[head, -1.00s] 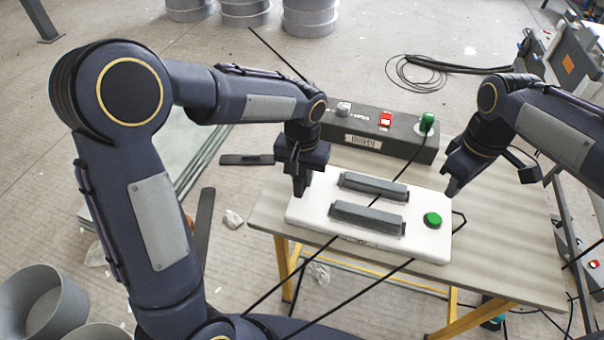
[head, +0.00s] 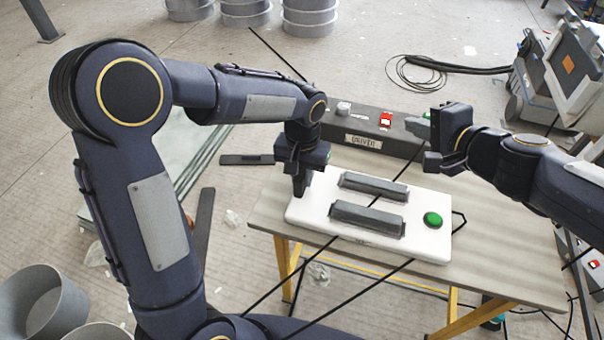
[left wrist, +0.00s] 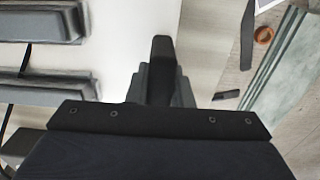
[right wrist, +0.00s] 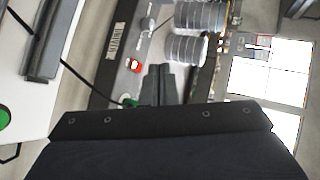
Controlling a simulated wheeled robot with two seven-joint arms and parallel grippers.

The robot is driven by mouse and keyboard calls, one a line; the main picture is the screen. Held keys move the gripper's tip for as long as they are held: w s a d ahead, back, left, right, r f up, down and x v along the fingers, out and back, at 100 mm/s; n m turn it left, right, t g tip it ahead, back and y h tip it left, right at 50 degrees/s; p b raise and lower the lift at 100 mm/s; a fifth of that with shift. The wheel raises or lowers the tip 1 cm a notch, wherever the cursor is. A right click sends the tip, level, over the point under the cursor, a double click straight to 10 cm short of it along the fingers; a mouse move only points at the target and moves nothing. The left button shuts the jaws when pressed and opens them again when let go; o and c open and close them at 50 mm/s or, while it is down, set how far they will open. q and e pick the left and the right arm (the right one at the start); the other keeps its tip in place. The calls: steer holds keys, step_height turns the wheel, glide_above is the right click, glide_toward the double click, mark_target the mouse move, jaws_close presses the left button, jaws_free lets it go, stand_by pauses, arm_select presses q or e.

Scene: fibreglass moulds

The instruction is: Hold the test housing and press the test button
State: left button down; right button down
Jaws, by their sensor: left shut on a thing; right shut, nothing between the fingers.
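The white test housing (head: 318,208) lies on the table with two dark grey bars on top. Its green test button (head: 433,219) is near its right end, uncovered. My left gripper (head: 300,190) points down at the housing's left end and is shut on that edge. The left wrist view shows the dark fingers (left wrist: 161,65) at the edge of the white housing (left wrist: 118,50). My right gripper (head: 416,126) is shut and empty, raised and pointing left, up and behind the button. The right wrist view shows its closed fingers (right wrist: 158,82), with the button (right wrist: 3,118) at the left edge.
A dark driver box (head: 345,130) with a red switch (head: 386,119) stands along the table's back edge. My right gripper partly hides its right end. Black cables cross the housing and table. The table top (head: 500,250) right of the housing is clear.

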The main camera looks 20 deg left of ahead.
steer(key=d+f+m+t+h, duration=0.1)
steer(key=d+f+m+h, duration=0.15)
steer(key=d+m, duration=0.35)
steer(key=m+g+h, duration=0.1)
steer(key=m+h, duration=0.3)
steer(key=m, duration=0.5)
glide_above(434, 213)
steer(key=s, duration=0.2)
step_height(434, 213, down, 5)
steer(key=shift+m+g, duration=0.3)
steer(key=shift+g, duration=0.1)
steer(key=shift+s+d+f, duration=0.1)
steer(key=shift+d+f, duration=0.05)
steer(key=shift+f, duration=1.25)
steer(key=shift+s+d+f, duration=0.1)
steer(key=shift+f, duration=1.3)
steer(key=shift+d+f, duration=0.15)
steer(key=shift+f, duration=1.25)
steer(key=shift+a+f, duration=0.1)
steer(key=shift+f, duration=0.45)
steer(key=shift+f, duration=0.4)
